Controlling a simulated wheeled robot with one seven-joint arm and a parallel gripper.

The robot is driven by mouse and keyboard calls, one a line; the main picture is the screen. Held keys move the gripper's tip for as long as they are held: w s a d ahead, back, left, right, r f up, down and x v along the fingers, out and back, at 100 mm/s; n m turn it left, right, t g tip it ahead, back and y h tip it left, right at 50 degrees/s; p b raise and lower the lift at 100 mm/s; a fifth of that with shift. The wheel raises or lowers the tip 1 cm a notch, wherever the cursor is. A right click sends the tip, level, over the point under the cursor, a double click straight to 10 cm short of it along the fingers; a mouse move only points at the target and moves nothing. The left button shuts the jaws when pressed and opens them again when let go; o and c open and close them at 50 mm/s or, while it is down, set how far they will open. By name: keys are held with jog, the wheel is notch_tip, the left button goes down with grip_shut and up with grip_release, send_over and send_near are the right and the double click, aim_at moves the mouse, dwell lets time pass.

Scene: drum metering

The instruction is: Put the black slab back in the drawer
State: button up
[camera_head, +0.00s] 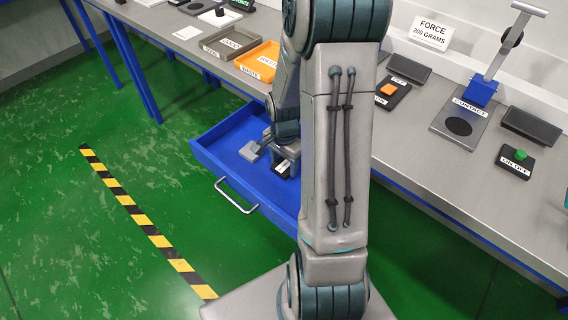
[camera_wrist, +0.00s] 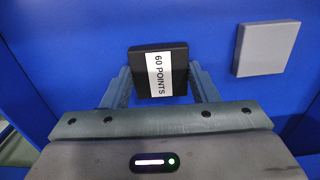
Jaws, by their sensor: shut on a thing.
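The black slab (camera_wrist: 144,82) has a white label reading "60 POINTS" and sits between the fingers of my gripper (camera_wrist: 160,88) in the wrist view. My gripper is shut on it. In the head view my gripper (camera_head: 283,160) is down inside the open blue drawer (camera_head: 222,172), at the front of the bench, with the dark slab (camera_head: 282,168) at its fingers. The blue drawer floor (camera_wrist: 200,22) lies behind the slab in the wrist view. I cannot tell whether the slab touches the floor. My arm hides the drawer's right part.
A grey slab (camera_wrist: 267,48) lies in the drawer, to the right of the black one in the wrist view. The drawer has a metal handle (camera_head: 237,199) in front. On the bench stand an orange tray (camera_head: 258,60), a grey tray (camera_head: 231,43) and a contact stand (camera_head: 468,112).

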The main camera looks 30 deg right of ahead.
aim_at(284, 165)
jog(key=shift+f, duration=0.4)
jog(key=shift+f, duration=0.2)
jog(key=o, duration=1.1)
jog(key=shift+r, duration=0.15)
notch_tip(284, 165, up, 11)
jog(key=p, duration=0.2)
jog(key=s+a+r+n, duration=0.3)
jog(key=s+a+n, duration=0.1)
jog(key=s+a+r+n+t, duration=0.1)
jog(key=s+a+r+n, duration=0.3)
jog(key=n, duration=0.1)
jog(key=s+a+r+n+t, duration=0.1)
jog(key=s+a+r+n, duration=0.2)
jog(key=s+a+n, duration=0.1)
jog(key=shift+s+a+r+n, duration=0.1)
jog(key=shift+a+r+n, duration=0.05)
jog(key=shift+r+n, duration=0.3)
